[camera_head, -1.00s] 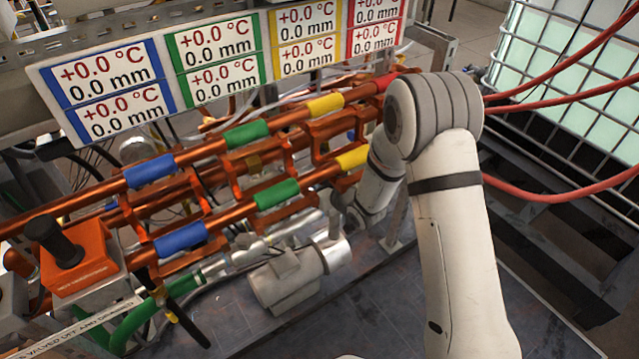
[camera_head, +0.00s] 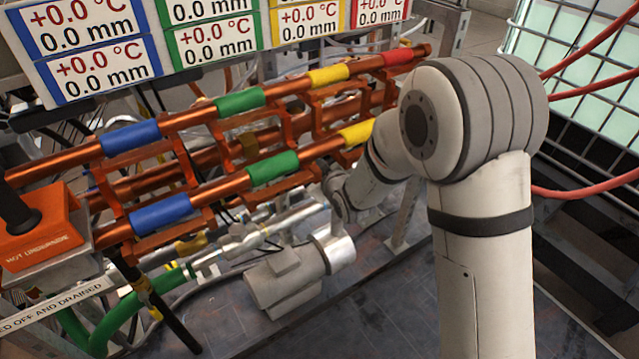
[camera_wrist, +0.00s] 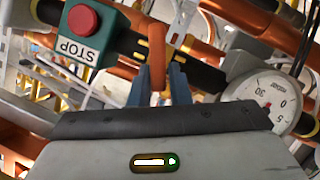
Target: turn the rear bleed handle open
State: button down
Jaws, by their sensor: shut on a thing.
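In the wrist view an orange handle (camera_wrist: 157,52) stands upright between the two blue-grey fingers of my gripper (camera_wrist: 160,84). I take it to be the rear bleed handle. The fingers are shut on its lower part, and its upper part sticks out beyond them. Its base and pivot are hidden, so I cannot tell how far it is turned. In the head view my arm reaches in behind the lower copper pipe, and neither the fingers nor this handle can be made out there.
In the wrist view a green box with a red STOP button (camera_wrist: 83,19) is left of the handle and a round dial gauge (camera_wrist: 268,100) is to the right. In the head view, colour-banded copper pipes (camera_head: 215,189) and a grey cylinder (camera_head: 285,280) are near my arm. Red hoses (camera_head: 590,187) hang at right.

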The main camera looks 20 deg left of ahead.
jog(key=shift+s+a+f+n+t+b, duration=0.15)
jog(key=shift+f+n+t+b, duration=0.4)
jog(key=shift+n+b, duration=1.35)
jog(key=shift+s+a+f+n+t+b, duration=0.15)
jog(key=shift+n+t+b, duration=0.9)
jog(key=shift+b, duration=1.7)
jog(key=shift+s+a+f+n+t+b, duration=0.15)
jog(key=shift+f+n+t+b, duration=0.4)
jog(key=shift+n+b, duration=1.4)
jog(key=shift+r+t+b, duration=0.25)
jog(key=shift+b, duration=0.2)
jog(key=c, duration=1.4)
grip_release()
jog(key=shift+c, duration=0.2)
jog(key=p+v, duration=0.1)
jog(key=v, duration=0.6)
jog(key=shift+s+d, duration=0.15)
jog(key=shift+s, duration=0.25)
